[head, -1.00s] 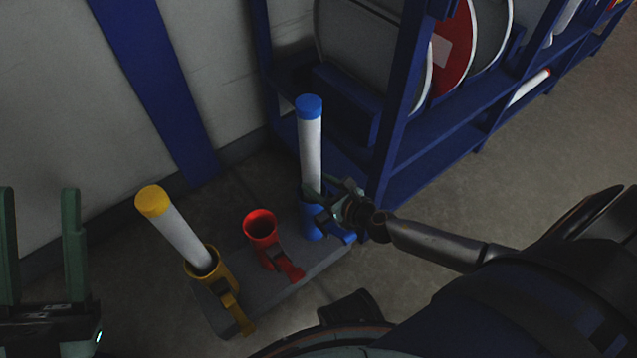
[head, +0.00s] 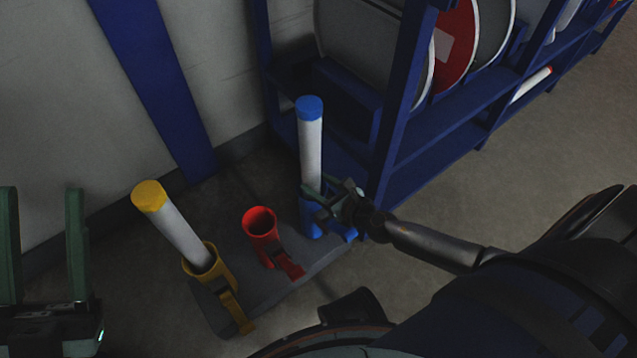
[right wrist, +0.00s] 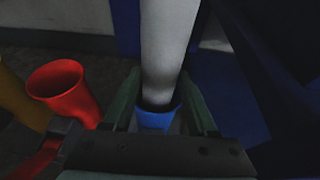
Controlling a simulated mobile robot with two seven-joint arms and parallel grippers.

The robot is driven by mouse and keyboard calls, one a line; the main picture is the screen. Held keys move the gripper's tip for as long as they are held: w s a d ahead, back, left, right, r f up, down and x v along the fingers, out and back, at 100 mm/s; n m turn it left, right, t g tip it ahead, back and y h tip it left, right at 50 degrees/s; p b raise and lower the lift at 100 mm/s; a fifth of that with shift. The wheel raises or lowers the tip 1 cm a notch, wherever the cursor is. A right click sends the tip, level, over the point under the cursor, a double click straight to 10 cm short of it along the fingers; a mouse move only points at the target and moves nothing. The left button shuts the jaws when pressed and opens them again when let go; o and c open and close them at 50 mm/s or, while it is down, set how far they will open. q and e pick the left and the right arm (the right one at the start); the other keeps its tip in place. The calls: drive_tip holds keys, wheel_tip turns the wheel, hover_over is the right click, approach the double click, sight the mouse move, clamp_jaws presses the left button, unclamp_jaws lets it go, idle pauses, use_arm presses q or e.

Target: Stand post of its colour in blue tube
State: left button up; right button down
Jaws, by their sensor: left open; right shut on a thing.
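A white post with a blue cap (head: 310,140) stands upright with its lower end in the blue tube (head: 312,222). In the right wrist view the white post (right wrist: 166,50) goes into the mouth of the blue tube (right wrist: 155,118). My right gripper (head: 318,196) is shut on the post just above the tube's rim; its fingers lie on both sides of the post in the right wrist view. My left gripper (head: 42,245) is open and empty at the far left, away from the tubes.
A yellow-capped post (head: 172,222) leans in the yellow tube (head: 212,270). The red tube (head: 261,226) is empty. The tubes stand on a grey base (head: 300,268). A blue rack (head: 440,130) with reels stands close behind and right of the blue tube.

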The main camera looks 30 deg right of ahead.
drive_tip(key=shift+f, duration=0.6)
drive_tip(key=shift+c, duration=2.2)
unclamp_jaws()
drive_tip(key=o, duration=0.3)
drive_tip(key=shift+f, duration=0.15)
drive_tip(key=p+v, duration=0.1)
drive_tip(key=v, duration=1.1)
drive_tip(key=shift+s+r, duration=0.2)
drive_tip(key=shift+s, duration=0.05)
